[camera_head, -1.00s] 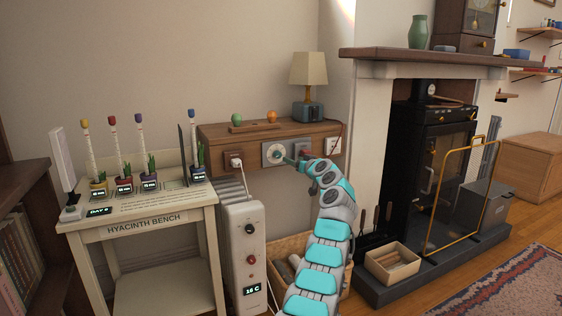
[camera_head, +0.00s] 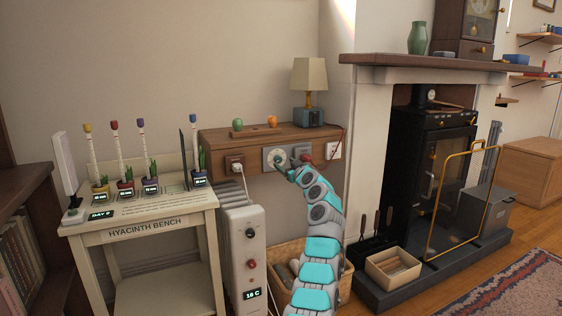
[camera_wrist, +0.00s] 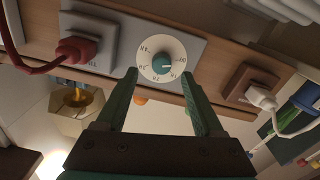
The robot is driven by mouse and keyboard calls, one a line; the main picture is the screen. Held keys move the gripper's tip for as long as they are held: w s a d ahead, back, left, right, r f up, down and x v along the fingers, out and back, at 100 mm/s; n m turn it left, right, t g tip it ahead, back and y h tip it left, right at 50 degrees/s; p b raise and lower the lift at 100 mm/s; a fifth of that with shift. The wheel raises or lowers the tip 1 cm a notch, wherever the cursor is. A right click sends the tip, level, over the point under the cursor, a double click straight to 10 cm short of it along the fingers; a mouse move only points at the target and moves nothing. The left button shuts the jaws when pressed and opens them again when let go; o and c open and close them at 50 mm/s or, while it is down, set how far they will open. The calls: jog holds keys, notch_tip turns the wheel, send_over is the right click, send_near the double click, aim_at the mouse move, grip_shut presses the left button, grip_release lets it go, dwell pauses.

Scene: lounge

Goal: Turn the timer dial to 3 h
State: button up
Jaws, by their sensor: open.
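The timer dial (camera_wrist: 148,42) is a round white face with hour marks and OFF, on a grey plate. Its teal knob (camera_wrist: 161,65) is in the middle; I cannot tell for sure which mark it points to. In the head view the dial plate (camera_head: 268,152) is on the front of the wooden box, partly hidden by my gripper. My gripper (camera_wrist: 160,78) is open, with one green finger on each side of the dial's lower part in the wrist view. The knob sits between and beyond the fingertips, with no grasp seen. My gripper (camera_head: 286,166) also shows in the head view.
A red plug (camera_wrist: 76,50) and cord sit beside the dial. A brown socket (camera_head: 235,160) with a white plug is on its other side. A lamp (camera_head: 309,75) stands on the wooden box (camera_head: 215,137). A heater (camera_head: 240,265) and basket (camera_head: 347,275) are below.

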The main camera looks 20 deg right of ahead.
aim_at(280, 160)
jog(key=shift+w+r, duration=0.15)
jog(key=shift+w, duration=0.35)
jog(key=shift+w+p, duration=0.3)
jog(key=shift+w, duration=0.8)
jog(key=shift+w+a+f, duration=0.15)
jog(key=shift+w+f, duration=0.05)
jog(key=shift+w, duration=0.15)
grip_shut()
